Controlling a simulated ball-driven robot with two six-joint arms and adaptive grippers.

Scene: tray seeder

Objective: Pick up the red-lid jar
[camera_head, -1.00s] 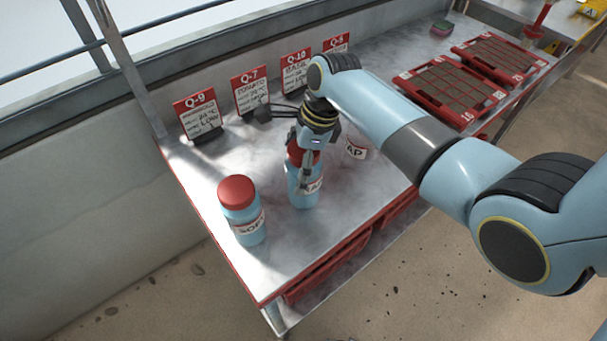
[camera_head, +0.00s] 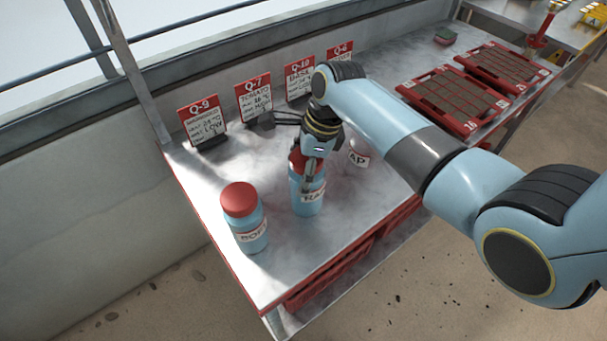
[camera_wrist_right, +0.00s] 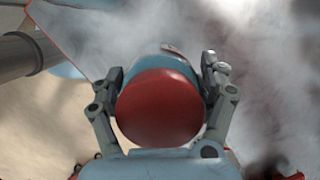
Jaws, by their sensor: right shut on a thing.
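A blue jar with a red lid and a white label (camera_head: 307,203) stands upright on the metal bench, or very close to it; I cannot tell if there is a gap beneath. My right gripper (camera_head: 309,176) reaches down over it and is shut on it, with a finger along its side. In the right wrist view, the red lid (camera_wrist_right: 160,110) sits between the two fingers, which flank the blue body. A second blue jar with a red lid (camera_head: 246,225) stands to its left, apart from the gripper. My left gripper is not in view.
A labelled container (camera_head: 358,155) stands just right of my gripper, partly hidden. Red sign cards (camera_head: 203,124) line the bench's back edge. Red seed trays (camera_head: 453,101) lie at the right. The bench front left (camera_head: 275,275) is clear.

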